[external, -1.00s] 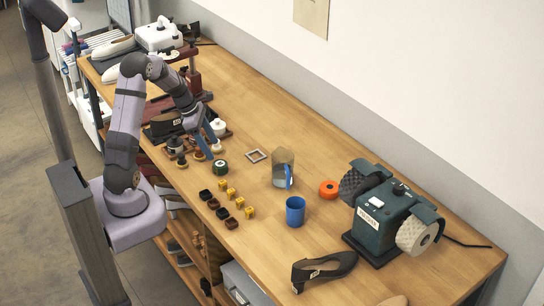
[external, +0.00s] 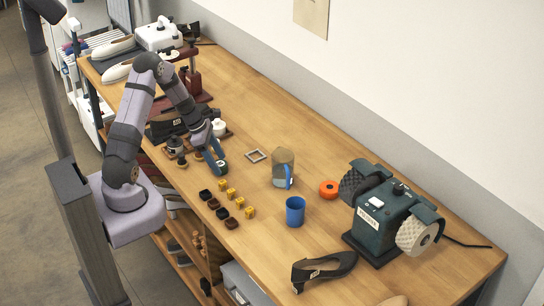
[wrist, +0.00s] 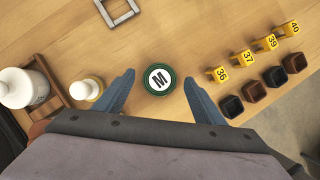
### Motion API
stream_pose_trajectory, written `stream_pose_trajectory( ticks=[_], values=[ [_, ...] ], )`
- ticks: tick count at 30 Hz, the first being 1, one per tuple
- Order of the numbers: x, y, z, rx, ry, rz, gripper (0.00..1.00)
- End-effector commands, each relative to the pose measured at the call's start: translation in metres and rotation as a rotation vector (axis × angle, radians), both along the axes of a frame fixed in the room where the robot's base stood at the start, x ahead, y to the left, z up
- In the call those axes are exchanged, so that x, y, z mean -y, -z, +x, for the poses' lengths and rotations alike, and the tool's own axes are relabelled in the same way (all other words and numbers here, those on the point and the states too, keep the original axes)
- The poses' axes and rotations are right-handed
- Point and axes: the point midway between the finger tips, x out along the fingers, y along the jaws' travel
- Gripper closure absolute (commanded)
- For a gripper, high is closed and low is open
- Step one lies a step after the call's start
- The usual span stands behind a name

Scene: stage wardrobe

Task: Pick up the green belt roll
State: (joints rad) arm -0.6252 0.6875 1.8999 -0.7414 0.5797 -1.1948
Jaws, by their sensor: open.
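The green belt roll (wrist: 160,79) lies on the wooden bench, round with a white top marked M. In the wrist view it sits just ahead of my fingertips and roughly midway between them, with bare wood showing between it and each finger. In the external view the roll (external: 222,168) is partly hidden by my fingers. My gripper (external: 218,163) is open and empty, reaching down close to it. In the wrist view both blue fingers of my gripper (wrist: 164,92) show, spread wide apart.
Yellow numbered blocks (wrist: 247,58) and dark square cups (wrist: 252,91) stand to the roll's right in the wrist view. A grey square frame (wrist: 118,12) lies beyond. A blue cup (external: 295,211) and jug (external: 283,168) stand farther along.

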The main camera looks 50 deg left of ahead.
Motion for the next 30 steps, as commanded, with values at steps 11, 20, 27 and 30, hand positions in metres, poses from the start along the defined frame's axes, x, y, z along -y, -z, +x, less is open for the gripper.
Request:
stream_pose_trajectory(
  ticks=[11, 20, 27, 30],
  values=[
    [0.001, 0.005, 0.002, 0.001, -0.001, 0.001, 0.46],
    [0.001, 0.005, 0.002, 0.001, 0.0, 0.001, 0.83],
    [0.001, 0.0, 0.002, 0.002, 0.0, 0.001, 0.83],
    [0.0, -0.009, 0.003, 0.005, 0.0, 0.003, 0.83]
  ],
)
